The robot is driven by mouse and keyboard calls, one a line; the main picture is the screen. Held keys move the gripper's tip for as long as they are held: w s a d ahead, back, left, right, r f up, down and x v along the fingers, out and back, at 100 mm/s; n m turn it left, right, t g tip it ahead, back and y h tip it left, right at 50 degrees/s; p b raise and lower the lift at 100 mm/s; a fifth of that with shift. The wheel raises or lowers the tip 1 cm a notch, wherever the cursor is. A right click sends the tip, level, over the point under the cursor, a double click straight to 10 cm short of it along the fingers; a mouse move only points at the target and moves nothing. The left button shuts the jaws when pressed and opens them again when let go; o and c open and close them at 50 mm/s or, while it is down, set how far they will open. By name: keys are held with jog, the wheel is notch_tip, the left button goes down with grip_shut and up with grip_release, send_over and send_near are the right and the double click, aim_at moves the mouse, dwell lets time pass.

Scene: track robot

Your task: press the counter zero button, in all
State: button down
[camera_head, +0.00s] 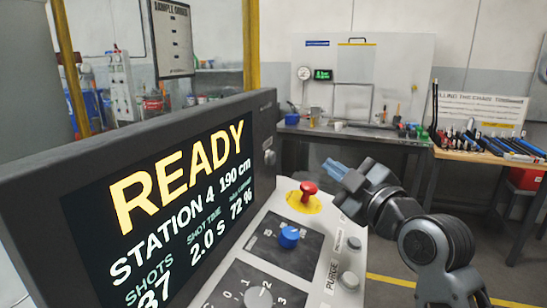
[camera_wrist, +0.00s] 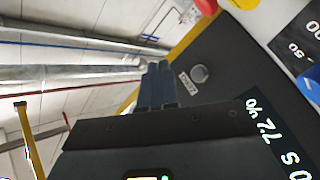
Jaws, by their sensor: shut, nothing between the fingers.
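A control station has a dark screen housing (camera_head: 262,115) showing "READY", "STATION 4" and a shots count ending in 37. A round grey button (camera_head: 270,157) sits on the housing's right side face. It also shows in the wrist view (camera_wrist: 199,73), beside a small label too small to read surely. My gripper (camera_head: 336,169) is at the right of the button, apart from it, with its fingers together and empty. In the wrist view the closed blue-grey fingers (camera_wrist: 155,68) appear just left of the button; contact is not visible.
Below the gripper, the sloped panel carries a red mushroom button (camera_head: 308,190) on yellow, a blue knob (camera_head: 289,237), a grey knob (camera_head: 258,299) and grey buttons (camera_head: 349,280) near "PURGE". A workbench (camera_head: 350,133) and a tool table (camera_head: 480,153) stand behind.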

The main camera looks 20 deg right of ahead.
aim_at(272, 158)
jog(key=w+a+p, duration=0.3)
jog(key=w+a, duration=0.1)
jog(key=a, duration=0.2)
jog(key=shift+w+a, duration=0.3)
jog(key=shift+w, duration=0.05)
jog(key=shift+w+a, duration=0.1)
dwell(1.9)
jog(key=shift+w+a, duration=0.15)
jog(key=shift+a, duration=0.05)
jog(key=shift+w+a, duration=0.25)
jog(key=shift+a, duration=0.2)
dwell(0.8)
jog(key=shift+d, duration=0.1)
jog(key=shift+s+d, duration=0.5)
jog(key=shift+d, duration=0.15)
